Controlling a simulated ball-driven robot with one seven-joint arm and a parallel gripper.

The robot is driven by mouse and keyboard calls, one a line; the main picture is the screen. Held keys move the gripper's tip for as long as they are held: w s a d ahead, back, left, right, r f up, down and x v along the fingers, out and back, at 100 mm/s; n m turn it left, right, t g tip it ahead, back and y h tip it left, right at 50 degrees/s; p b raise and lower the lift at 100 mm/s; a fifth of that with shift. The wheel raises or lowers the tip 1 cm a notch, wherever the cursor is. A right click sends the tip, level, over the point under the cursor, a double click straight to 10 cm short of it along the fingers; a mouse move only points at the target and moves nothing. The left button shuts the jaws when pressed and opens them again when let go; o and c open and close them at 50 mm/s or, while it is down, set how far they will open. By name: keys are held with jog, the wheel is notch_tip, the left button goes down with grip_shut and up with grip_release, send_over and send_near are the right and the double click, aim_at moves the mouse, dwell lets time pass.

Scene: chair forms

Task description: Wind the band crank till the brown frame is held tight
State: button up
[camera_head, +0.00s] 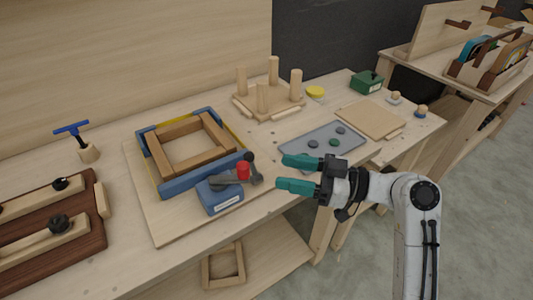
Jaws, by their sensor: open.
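The brown frame (161,167) lies flat on a pale board on the bench. A band clamp (199,181) with blue corner and side pieces and a yellow strip runs around it. The band crank (240,177), a dark grey arm with a red part and dark knobs, sits on a blue block (221,197) at the clamp's near right corner. My gripper (300,174) is open, with teal fingers pointing left toward the crank. It is to the right of the crank and apart from it. I cannot tell how tight the band is.
A grey tray (322,148) with several small discs lies behind my gripper. A pegged wooden stand (268,101) is at the back. A dark board with clamps (52,220) is at left, near a blue-handled tool (77,137). The bench's front edge runs below my gripper.

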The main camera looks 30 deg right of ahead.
aim_at(242, 163)
jog(key=p+x, duration=0.2)
jog(key=x, duration=0.8)
jog(key=shift+w+a, duration=0.2)
jog(key=shift+c, duration=0.3)
grip_shut()
